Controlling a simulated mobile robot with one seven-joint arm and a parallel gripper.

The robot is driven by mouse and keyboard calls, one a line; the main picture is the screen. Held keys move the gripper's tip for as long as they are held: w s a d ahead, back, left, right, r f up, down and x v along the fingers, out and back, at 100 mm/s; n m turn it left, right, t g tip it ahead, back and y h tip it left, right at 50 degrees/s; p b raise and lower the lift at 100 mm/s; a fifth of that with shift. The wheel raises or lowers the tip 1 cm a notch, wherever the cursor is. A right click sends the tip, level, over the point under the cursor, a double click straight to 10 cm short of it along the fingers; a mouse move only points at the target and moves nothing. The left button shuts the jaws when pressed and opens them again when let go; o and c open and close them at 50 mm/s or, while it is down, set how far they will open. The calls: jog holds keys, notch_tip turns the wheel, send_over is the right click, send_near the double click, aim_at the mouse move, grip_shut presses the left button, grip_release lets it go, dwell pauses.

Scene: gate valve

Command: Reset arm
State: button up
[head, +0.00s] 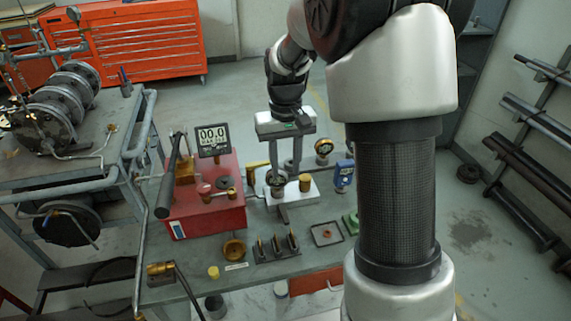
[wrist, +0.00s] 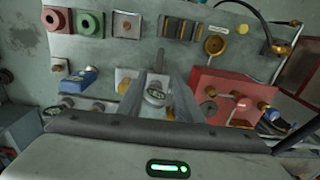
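My gripper (head: 287,168) points down over the workbench, its two fingers parallel and apart. In the wrist view my gripper (wrist: 158,85) shows the same gap, with a round pale-faced metal fitting (wrist: 156,96) seen between the fingers. In the head view the round fitting (head: 276,178) stands on a white block (head: 302,193), close to the left finger. I cannot tell whether any finger touches it. No valve handwheel can be made out clearly.
A red test unit (head: 206,212) with a display stands left of the gripper. A slotted holder (head: 277,247) and a brass dish (head: 234,249) lie in front. Pipe racks (head: 535,130) line the right wall.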

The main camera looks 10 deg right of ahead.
jog(key=s+a+r+t+p, duration=0.1)
jog(key=s+r+t+p, duration=0.4)
jog(key=s+r, duration=1.7)
jog(key=r+p, duration=0.1)
jog(key=p, duration=0.2)
jog(key=shift+s+t+p, duration=0.2)
jog(key=shift+t+p, duration=0.1)
